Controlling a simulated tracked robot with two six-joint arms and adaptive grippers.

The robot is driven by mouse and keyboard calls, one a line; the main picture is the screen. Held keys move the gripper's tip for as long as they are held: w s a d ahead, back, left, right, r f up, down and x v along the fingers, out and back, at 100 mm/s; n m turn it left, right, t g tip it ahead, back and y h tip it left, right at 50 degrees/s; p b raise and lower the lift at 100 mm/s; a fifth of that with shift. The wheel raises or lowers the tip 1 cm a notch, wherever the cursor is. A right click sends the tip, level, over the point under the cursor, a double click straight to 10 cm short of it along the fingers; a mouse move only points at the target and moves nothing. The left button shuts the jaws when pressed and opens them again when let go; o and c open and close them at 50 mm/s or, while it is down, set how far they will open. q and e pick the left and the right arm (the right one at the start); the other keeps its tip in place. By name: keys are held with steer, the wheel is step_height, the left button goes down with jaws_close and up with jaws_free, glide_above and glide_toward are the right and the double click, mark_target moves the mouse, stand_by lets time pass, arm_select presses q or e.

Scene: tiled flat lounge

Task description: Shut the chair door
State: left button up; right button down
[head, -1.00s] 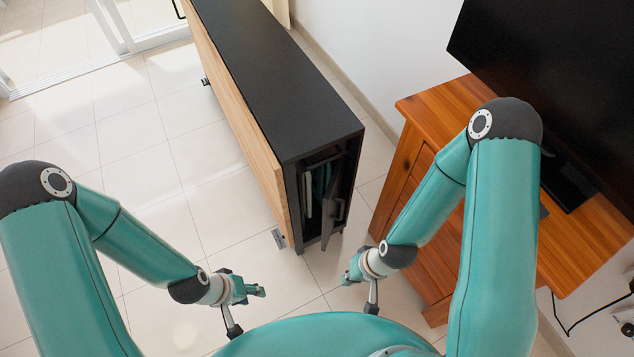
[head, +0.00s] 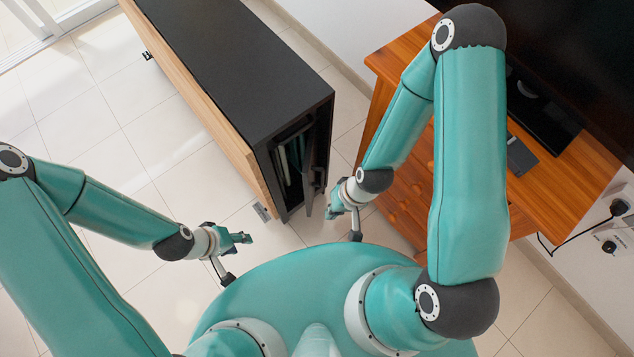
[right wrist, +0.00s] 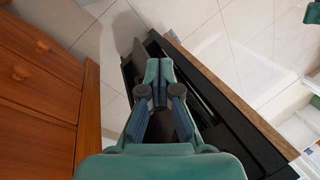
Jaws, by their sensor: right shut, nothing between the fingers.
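The door (head: 321,155) at that end stands ajar on the right of the opening, and light, thin items show inside. My right gripper (head: 333,213) is at the door's lower outer side; I cannot tell if it touches. In the right wrist view my right gripper (right wrist: 160,66) is shut and empty, with the dark door panel (right wrist: 136,58) just beyond and left of its tips. My left gripper (head: 246,238) hangs left of the cabinet's near end, too small to judge.
A wooden drawer unit (head: 395,75) with a dark screen stands close on the right of my right arm; its drawers (right wrist: 38,75) fill the left of the right wrist view. Tiled floor (head: 110,150) is clear left of the cabinet.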

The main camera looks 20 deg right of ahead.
steer(key=w+d+f+m+y+b, duration=0.1)
steer(key=w+d+f+m+b, duration=0.25)
steer(key=m+b, duration=0.55)
steer(key=w+d+f+m+y+b, duration=0.1)
steer(key=w+d+f+m+b, duration=0.15)
steer(key=f+m+b, duration=0.55)
steer(key=w+r+m+t+y+b, duration=0.25)
steer(key=w+r+m+b, duration=0.2)
steer(key=b, duration=0.25)
steer(key=b+x, duration=0.5)
steer(key=x, duration=0.3)
steer(key=shift+w+a+n+t+b, duration=0.25)
steer(key=shift+n+t+b, duration=0.1)
steer(key=shift+t, duration=0.1)
